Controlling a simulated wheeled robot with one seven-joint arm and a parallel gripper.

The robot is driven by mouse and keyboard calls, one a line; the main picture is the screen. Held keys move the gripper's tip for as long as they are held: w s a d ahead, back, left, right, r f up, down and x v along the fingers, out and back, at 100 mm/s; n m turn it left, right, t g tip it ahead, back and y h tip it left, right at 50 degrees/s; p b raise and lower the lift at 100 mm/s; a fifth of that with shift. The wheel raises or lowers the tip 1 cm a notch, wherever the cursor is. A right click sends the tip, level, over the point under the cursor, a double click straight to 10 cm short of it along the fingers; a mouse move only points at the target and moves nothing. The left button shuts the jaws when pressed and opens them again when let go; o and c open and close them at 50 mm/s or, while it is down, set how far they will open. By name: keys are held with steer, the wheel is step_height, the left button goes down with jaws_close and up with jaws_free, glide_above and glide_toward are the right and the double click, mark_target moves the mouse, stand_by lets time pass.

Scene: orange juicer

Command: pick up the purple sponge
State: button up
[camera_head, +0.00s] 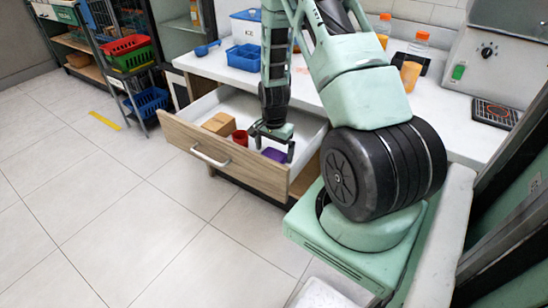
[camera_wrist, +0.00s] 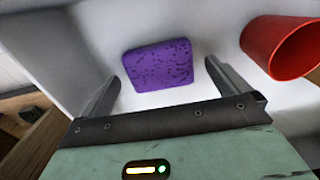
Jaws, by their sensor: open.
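The purple sponge (camera_wrist: 160,65) lies flat on the white floor of the open drawer. In the head view the sponge (camera_head: 274,154) shows only partly, just below my gripper (camera_head: 272,146). In the wrist view my gripper (camera_wrist: 165,90) is open, with one finger to the left and one to the right of the sponge. The sponge lies between and slightly beyond the fingertips. I cannot tell whether the fingers touch it. Nothing is held.
The drawer (camera_head: 215,158) has a wooden front and white side walls around my gripper. A red cup (camera_wrist: 285,48) is close to the right finger; it also shows in the head view (camera_head: 240,137). A cardboard box (camera_head: 218,124) stands at the drawer's left. The counter (camera_head: 215,62) is above.

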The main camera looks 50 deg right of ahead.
mark_target(274, 154)
steer(key=shift+f, duration=0.55)
steer(key=c, duration=1.1)
step_height(274, 154, up, 10)
steer(key=shift+r, duration=0.1)
steer(key=shift+o, duration=1)
steer(key=shift+p, duration=0.35)
